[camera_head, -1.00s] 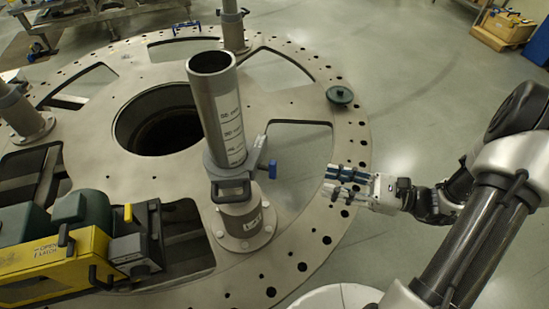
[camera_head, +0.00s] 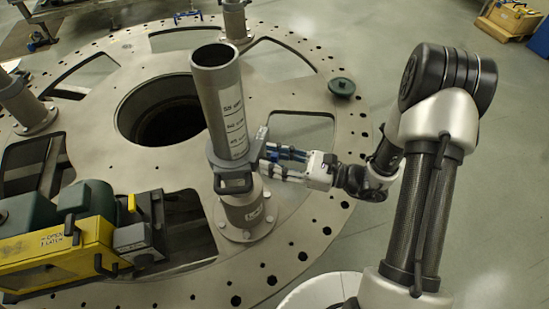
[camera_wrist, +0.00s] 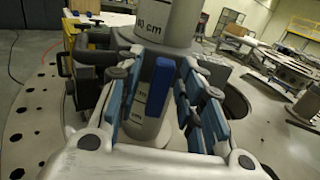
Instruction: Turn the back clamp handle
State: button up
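The grey clamp (camera_head: 217,158) wraps around the upright metal tube (camera_head: 222,95) on its post. The blue clamp handle (camera_wrist: 158,85) hangs upright from the clamp in the wrist view. My gripper (camera_head: 275,162) is at the right side of the clamp and hides the blue handle in the head view. In the wrist view its blue-padded fingers (camera_wrist: 160,105) are open, one on each side of the handle. Gaps show between the pads and the handle, so it is not gripped. A dark looped handle (camera_head: 234,186) sits at the front of the clamp.
The post (camera_head: 245,215) stands on the large perforated turret plate (camera_head: 320,235). A yellow and green machine (camera_head: 70,240) is at the lower left. A round green knob-like part (camera_head: 341,86) lies on the plate's right rim.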

jog(key=shift+c, duration=0.6)
grip_shut()
jog(key=m+p, duration=0.2)
jog(key=m, duration=0.2)
jog(key=shift+w+r+m, duration=0.1)
jog(key=shift+w+m, duration=0.05)
jog(key=shift+m, duration=0.25)
jog(key=m+p, duration=0.2)
jog(key=m, duration=0.2)
jog(key=shift+w+d+m, duration=0.1)
jog(key=shift+m, duration=0.2)
jog(key=m+p, duration=0.2)
jog(key=m, duration=0.2)
jog(key=shift+f, duration=0.2)
jog(key=shift+w+f+m+p, duration=0.15)
jog(key=shift+m+p, duration=0.5)
jog(key=shift+m, duration=1.65)
